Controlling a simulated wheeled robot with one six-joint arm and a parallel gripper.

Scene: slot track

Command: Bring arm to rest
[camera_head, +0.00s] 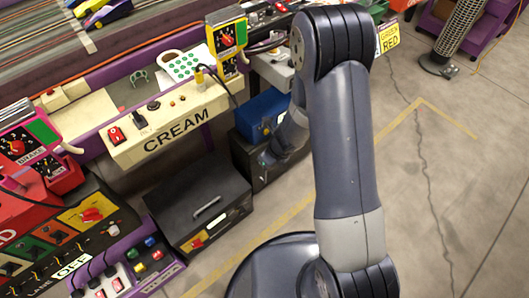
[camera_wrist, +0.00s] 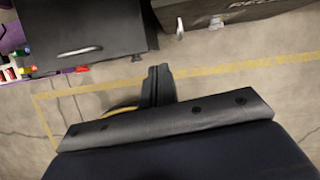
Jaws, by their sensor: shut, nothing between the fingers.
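My arm (camera_head: 345,150) fills the centre-right of the head view, standing tall and bent over at its top. In the head view the gripper end is mostly hidden behind the upright link. In the wrist view my gripper (camera_wrist: 158,72) shows with its two dark fingers together and nothing between them. Bare concrete floor (camera_wrist: 220,75) with a yellow line lies beyond the fingertips.
A black case (camera_head: 185,215) with a handle stands left of my arm. It also shows in the wrist view (camera_wrist: 90,15). A cream control panel (camera_head: 165,120) and blue box (camera_head: 258,112) are behind. Floor at right (camera_head: 470,180) is clear.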

